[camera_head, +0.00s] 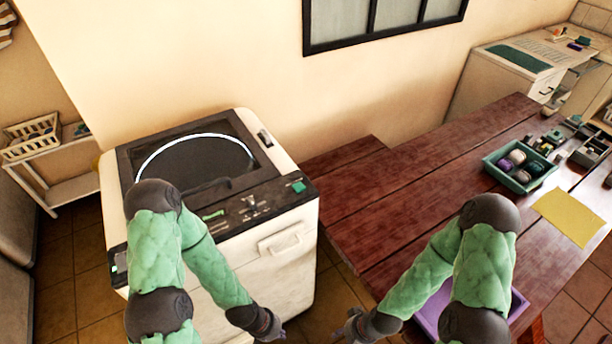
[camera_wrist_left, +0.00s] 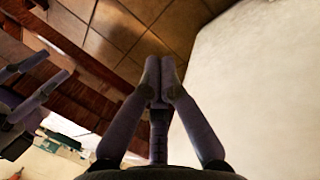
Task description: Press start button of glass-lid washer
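The glass-lid washer (camera_head: 285,268) is a white top-loader at the left in the head view. Its dark glass lid (camera_head: 196,160) is closed. A dark control panel (camera_head: 250,207) runs along its front top edge, with a green button (camera_head: 299,187) at the right end and a green marking near the middle. My left gripper (camera_head: 272,334) hangs low in front of the washer, below the panel and apart from the button. In the left wrist view its fingers (camera_wrist_left: 160,82) meet, shut and empty. My right gripper (camera_head: 345,334) is low near the bottom edge; its fingers are unclear.
A dark red wooden table (camera_head: 400,200) stands right of the washer, holding a teal basket (camera_head: 520,180) and a yellow cloth (camera_head: 568,216). A purple tub (camera_head: 430,318) is partly behind my right arm. A white shelf (camera_head: 75,188) stands left. Tiled floor lies between washer and table.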

